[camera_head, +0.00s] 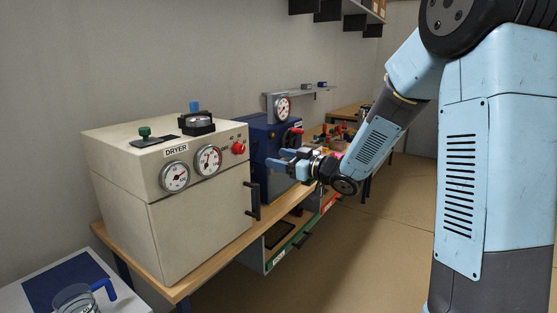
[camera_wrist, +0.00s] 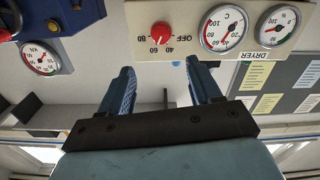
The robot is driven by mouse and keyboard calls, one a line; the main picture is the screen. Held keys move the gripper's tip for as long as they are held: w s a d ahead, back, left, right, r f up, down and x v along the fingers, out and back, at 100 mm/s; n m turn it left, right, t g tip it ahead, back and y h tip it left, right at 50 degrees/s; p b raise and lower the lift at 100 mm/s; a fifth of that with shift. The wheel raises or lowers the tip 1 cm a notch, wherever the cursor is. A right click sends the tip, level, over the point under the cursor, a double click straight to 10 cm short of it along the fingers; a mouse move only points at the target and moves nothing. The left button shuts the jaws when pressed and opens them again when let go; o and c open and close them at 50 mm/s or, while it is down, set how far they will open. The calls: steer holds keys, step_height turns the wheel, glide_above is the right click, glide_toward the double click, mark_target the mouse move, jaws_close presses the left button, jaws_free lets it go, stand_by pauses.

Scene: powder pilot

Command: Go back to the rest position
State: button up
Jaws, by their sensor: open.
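My gripper (camera_head: 283,162) is at the end of my light blue arm, held out in the air in front of the blue machine and to the right of the dryer. Its two blue fingers are apart, and nothing shows between them. In the wrist view my gripper (camera_wrist: 158,82) is also open and empty, and the picture is upside down. The cream dryer (camera_head: 195,235) stands on the bench with its door closed; its front panel (camera_wrist: 185,35) shows a red knob and two dials in the wrist view. No rest position is marked in either view.
The blue machine (camera_head: 262,135) with a gauge stands behind the gripper. A wooden bench (camera_head: 190,287) runs along the wall, with a green-fronted drawer (camera_head: 285,252) below it. A clear jug (camera_head: 75,299) with a blue handle stands at lower left. The floor (camera_head: 370,250) at right is clear.

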steer(key=s+d+r+m+t+h, duration=0.1)
steer(key=s+d+r+m+h, duration=0.25)
steer(key=d+h, duration=0.4)
steer(key=s+d+r+m+t+h, duration=0.1)
steer(key=s+d+r+m+h, duration=0.1)
steer(key=s+d+m+h, duration=0.45)
steer(key=s+d+f+m+g, duration=0.1)
steer(key=s+d+g, duration=0.1)
steer(key=s, duration=1)
steer(key=s+d+f+m+g, duration=0.1)
steer(key=s+g, duration=0.4)
steer(key=s, duration=0.6)
steer(key=shift+s+d+f, duration=0.35)
steer(key=shift+d+f, duration=0.05)
steer(key=shift+f, duration=0.05)
